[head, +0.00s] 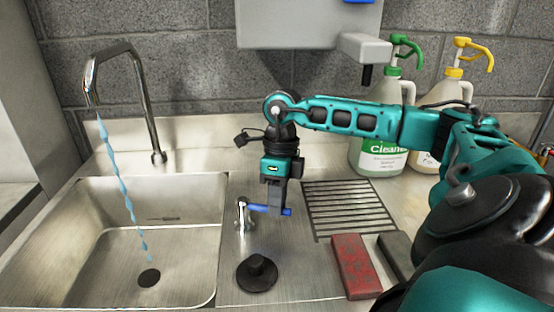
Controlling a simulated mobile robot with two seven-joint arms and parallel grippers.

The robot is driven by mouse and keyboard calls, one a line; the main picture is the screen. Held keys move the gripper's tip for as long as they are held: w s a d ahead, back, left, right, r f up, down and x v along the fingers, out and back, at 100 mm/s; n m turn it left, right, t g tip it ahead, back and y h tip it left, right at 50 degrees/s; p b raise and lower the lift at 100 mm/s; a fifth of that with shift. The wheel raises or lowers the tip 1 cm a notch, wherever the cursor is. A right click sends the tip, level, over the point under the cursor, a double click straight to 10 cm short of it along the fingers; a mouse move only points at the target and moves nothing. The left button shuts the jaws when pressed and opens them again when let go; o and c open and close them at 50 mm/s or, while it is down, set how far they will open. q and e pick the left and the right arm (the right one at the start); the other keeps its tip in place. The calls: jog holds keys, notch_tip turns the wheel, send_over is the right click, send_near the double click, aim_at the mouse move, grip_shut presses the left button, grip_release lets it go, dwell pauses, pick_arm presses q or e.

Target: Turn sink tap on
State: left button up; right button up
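The sink tap is a tall curved metal spout (148,105) at the back of the steel sink (205,190). A stream of blue water (122,188) runs from its mouth down to the drain. A small metal valve with a blue lever (257,208) stands on the counter right of the basin, its lever pointing right. My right gripper (275,212) points down at the lever, its fingers overlapping it in the picture. I cannot tell whether the fingers touch the lever or whether they are open. My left gripper is not in view.
A black plug (257,272) sits in front of the valve. A red block (352,265) and a dark block (394,256) lie right, before a drain grille (350,208). Pump bottles (378,158) stand behind my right arm. A grey wall unit (300,22) hangs above.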

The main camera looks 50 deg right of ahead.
jog(key=o, duration=0.4)
jog(key=r, duration=0.4)
jog(key=d+r+p, duration=0.1)
jog(key=r, duration=0.3)
jog(key=w+d+r, duration=0.1)
jog(key=r, duration=0.3)
jog(key=shift+d+r+p, duration=0.15)
jog(key=shift+r+p, duration=0.15)
jog(key=shift+r, duration=0.05)
jog(key=shift+s, duration=0.1)
